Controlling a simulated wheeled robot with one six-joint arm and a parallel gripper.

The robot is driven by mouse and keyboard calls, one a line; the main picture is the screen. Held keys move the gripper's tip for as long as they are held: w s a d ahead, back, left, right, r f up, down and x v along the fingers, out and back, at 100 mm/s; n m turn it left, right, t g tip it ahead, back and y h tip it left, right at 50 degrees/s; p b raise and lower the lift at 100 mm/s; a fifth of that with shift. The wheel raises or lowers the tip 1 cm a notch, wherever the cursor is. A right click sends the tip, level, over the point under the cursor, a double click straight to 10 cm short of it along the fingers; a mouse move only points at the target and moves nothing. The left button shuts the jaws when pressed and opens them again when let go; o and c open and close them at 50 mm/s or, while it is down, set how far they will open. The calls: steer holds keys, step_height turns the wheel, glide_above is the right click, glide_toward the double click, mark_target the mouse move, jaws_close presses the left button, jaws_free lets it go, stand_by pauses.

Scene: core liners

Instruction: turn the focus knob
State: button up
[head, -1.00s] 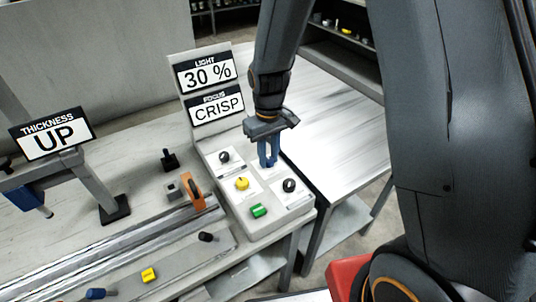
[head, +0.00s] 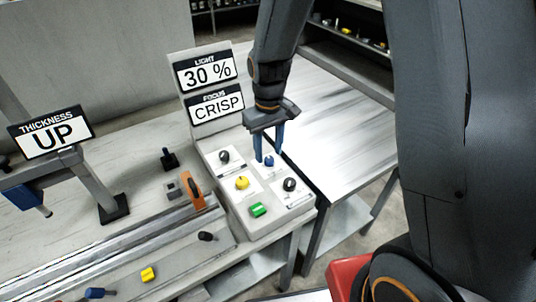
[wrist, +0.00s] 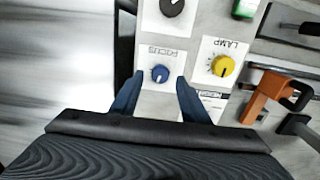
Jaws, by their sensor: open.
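The focus knob is a small blue knob (wrist: 160,74) on a white plate labelled FOCUS in the wrist view. In the head view the blue knob (head: 269,160) shows between and just below my fingertips. My gripper (head: 269,152) is open above the panel, its blue fingers apart, and nothing is between them. In the wrist view my gripper (wrist: 156,92) has one finger to each side of the knob's lower edge. The focus display (head: 216,105) reads CRISP.
A yellow lamp knob (head: 242,183), black knobs (head: 224,157) (head: 290,184) and a green button (head: 258,210) sit close by on the same panel. The light display (head: 206,71) reads 30 %. The thickness sign (head: 51,136) reads UP. A bare table (head: 335,115) stands to the right.

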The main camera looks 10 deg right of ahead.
mark_target(269, 158)
steer(key=shift+r+b, duration=0.5)
steer(key=shift+r, duration=2.3)
steer(key=s+d+r+m+t, duration=0.1)
steer(key=s+d+m, duration=0.3)
steer(key=s+d, duration=0.6)
steer(key=shift+s+r+m, duration=0.25)
steer(key=shift+s+m, duration=0.05)
steer(key=shift+s, duration=0.85)
